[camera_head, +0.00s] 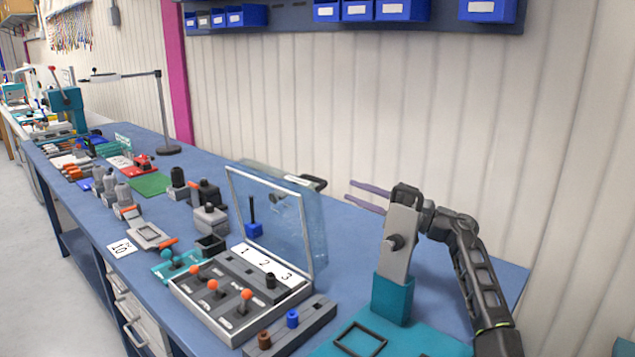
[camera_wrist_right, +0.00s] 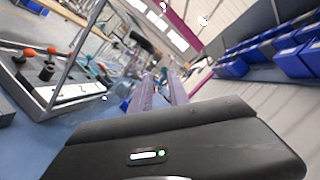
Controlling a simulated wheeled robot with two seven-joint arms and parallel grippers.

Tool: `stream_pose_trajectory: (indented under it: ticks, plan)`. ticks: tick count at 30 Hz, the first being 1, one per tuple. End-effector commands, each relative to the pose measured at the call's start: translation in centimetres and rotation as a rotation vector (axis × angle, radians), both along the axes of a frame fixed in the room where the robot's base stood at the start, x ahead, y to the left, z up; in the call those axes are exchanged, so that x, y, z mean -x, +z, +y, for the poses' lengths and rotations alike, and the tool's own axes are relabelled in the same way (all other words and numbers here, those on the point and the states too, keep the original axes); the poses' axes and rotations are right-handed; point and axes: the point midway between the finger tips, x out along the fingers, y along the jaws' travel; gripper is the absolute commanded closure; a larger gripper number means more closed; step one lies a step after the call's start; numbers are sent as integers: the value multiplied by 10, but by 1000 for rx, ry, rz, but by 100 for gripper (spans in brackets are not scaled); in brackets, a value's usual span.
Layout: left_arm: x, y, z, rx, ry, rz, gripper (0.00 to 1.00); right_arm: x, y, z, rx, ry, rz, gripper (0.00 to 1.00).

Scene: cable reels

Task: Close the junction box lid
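The junction box (camera_head: 213,313) is a grey case on the blue bench. Inside are several orange-topped levers and a white strip marked 1, 2, 3. Its clear lid (camera_head: 290,222) with a pale frame stands open, roughly upright, along the far side. In the right wrist view, the box (camera_wrist_right: 38,98) and its lid show at the left. My right gripper (camera_head: 347,190) is right of the lid and apart from it in the picture, its purple fingers pointing left. The fingers (camera_wrist_right: 162,82) are parallel with a gap and nothing held. My left gripper is not in view.
A grey rail with brown and blue plugs (camera_head: 293,319) lies right of the box. A teal fixture (camera_head: 393,299) stands in front of my right arm. Blocks, a lamp (camera_head: 160,110) and trays fill the bench leftward. Blue bins (camera_head: 402,10) hang on the wall.

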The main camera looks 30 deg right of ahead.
Motion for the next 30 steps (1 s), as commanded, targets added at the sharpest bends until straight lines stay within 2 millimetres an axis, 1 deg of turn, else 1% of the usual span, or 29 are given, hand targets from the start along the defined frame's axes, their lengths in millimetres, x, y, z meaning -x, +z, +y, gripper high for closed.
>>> stream_pose_trajectory:
  ticks: [8, 14, 21, 25, 30]
  plan:
    - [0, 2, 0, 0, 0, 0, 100, -4, 2, 3, 0, 0, 0, 78]
    - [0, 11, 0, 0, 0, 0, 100, -22, 9, 16, 0, 1, 0, 78]
    - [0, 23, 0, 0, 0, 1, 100, -52, 17, 37, -1, -1, 1, 78]
    - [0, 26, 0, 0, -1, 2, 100, -60, 18, 43, 0, -1, 1, 78]
    - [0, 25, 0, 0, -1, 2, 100, -63, 17, 44, 0, -2, 0, 78]
